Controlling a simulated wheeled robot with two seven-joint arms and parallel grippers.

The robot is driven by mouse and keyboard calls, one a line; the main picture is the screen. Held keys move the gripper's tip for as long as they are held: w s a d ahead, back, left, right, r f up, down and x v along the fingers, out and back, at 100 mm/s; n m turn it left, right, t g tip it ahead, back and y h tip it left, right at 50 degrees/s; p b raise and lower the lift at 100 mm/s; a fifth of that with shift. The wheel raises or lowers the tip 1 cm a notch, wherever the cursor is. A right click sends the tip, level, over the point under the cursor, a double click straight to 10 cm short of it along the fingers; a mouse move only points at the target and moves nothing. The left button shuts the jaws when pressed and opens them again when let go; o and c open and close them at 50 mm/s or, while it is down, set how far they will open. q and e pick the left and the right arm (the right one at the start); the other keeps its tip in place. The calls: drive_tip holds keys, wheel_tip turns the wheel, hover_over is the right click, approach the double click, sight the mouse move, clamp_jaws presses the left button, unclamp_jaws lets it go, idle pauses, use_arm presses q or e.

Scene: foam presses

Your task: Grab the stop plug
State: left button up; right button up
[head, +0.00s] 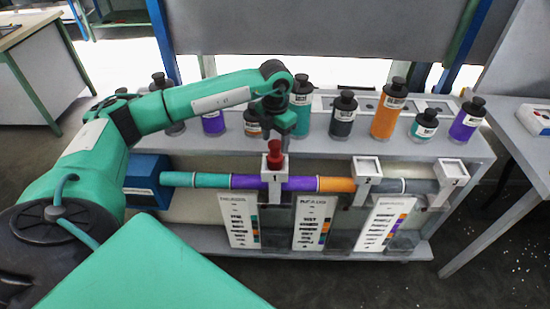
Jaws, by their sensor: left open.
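The red stop plug (275,154) stands upright in the white block marked 1 (268,180), on top of the coloured pipe. My left arm reaches over from the left. My left gripper (277,138) points down just above the plug, with its fingertips close around or beside the plug's top. I cannot tell whether they touch it. The gripper is open. The plug's lower end is hidden in the block. My right gripper is not in view.
The pipe (208,181) has teal, purple, orange and grey stretches and runs from a blue box (148,182) through blocks 2 (367,168) and 3 (451,174). Several dark-capped bottles, one orange (384,120), line the shelf behind. Printed cards (312,222) hang below.

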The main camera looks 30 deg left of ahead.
sight(275, 143)
use_arm(q)
drive_tip(key=f, duration=0.1)
drive_tip(key=f+p, duration=0.2)
drive_tip(key=f, duration=0.1)
drive_tip(key=shift+w+a+f, duration=0.1)
drive_tip(key=shift+w+a, duration=0.15)
drive_tip(key=shift+a, duration=0.05)
drive_tip(key=shift+f, duration=0.5)
drive_tip(key=shift+w, duration=0.1)
drive_tip(key=c, duration=1.1)
drive_tip(key=shift+c, duration=0.2)
drive_tip(key=shift+r, duration=0.15)
